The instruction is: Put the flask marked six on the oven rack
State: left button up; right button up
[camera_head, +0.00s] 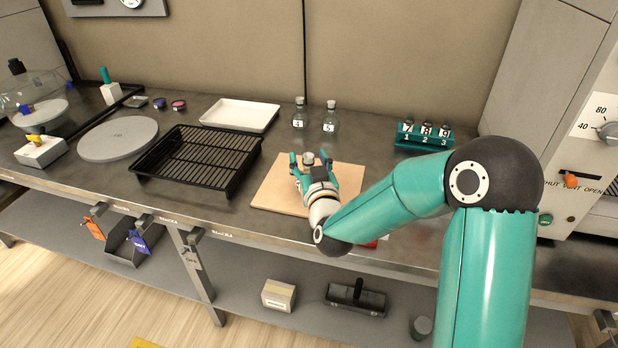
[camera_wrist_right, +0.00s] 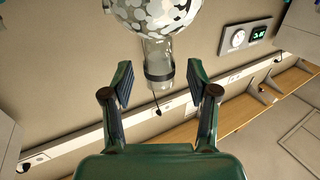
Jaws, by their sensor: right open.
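My right gripper (camera_head: 314,163) is open over the tan board, its fingers on either side of a small stoppered flask (camera_head: 309,158). In the right wrist view a clear glass neck with a dark band, part of this flask (camera_wrist_right: 157,55), shows beyond and between the open fingertips (camera_wrist_right: 159,76). I see no clear contact, and its label is hidden. Two other flasks stand behind the board; their labels seem to read 4 (camera_head: 299,119) and 5 (camera_head: 331,121). The black wire rack (camera_head: 196,158) stands empty left of the board. My left gripper is out of view.
The tan board (camera_head: 270,190) lies on the steel bench. A white tray (camera_head: 240,114) lies behind the rack, and a round grey plate (camera_head: 118,138) lies to its left. A narrow bench strip separates rack and board.

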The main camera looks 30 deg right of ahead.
jog(key=shift+w+d, duration=0.2)
jog(key=shift+w, duration=0.3)
grip_shut()
jog(key=shift+r, duration=0.1)
